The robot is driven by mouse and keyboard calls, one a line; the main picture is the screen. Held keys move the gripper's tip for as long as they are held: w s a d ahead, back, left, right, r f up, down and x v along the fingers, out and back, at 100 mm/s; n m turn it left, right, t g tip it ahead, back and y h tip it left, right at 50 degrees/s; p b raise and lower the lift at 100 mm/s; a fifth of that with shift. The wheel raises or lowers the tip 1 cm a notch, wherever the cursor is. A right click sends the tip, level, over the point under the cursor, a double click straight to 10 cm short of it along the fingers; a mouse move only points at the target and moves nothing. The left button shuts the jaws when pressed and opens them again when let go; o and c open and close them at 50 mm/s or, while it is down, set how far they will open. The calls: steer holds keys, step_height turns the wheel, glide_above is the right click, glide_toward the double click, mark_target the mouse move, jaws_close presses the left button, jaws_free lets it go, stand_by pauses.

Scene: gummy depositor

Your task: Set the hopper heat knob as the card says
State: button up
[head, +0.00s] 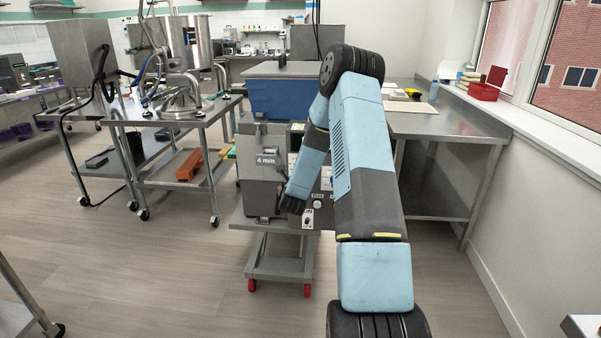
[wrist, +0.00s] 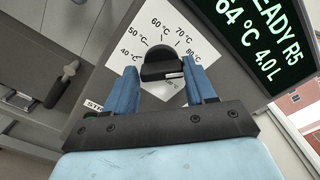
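The hopper heat knob (wrist: 160,66) is black and sits on a white dial plate (wrist: 207,50) marked from 40 °C to 80 °C, with another mark partly hidden below the knob. A small white mark shows at the knob's lower right; I cannot tell its exact setting. My gripper (wrist: 160,78) has its blue fingers on either side of the knob. They are apart, with a gap at the left finger; the right finger is very close to the knob, contact unclear. In the head view my gripper (head: 291,206) is at the machine's front. I cannot identify the card.
The grey depositor (head: 262,140) carries a blue hopper (head: 285,95) and a "4 mm" label.

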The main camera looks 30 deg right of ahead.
steer(key=o, duration=0.4)
steer(key=shift+r, duration=0.1)
steer(key=v, duration=1.3)
steer(key=shift+s+a, duration=0.25)
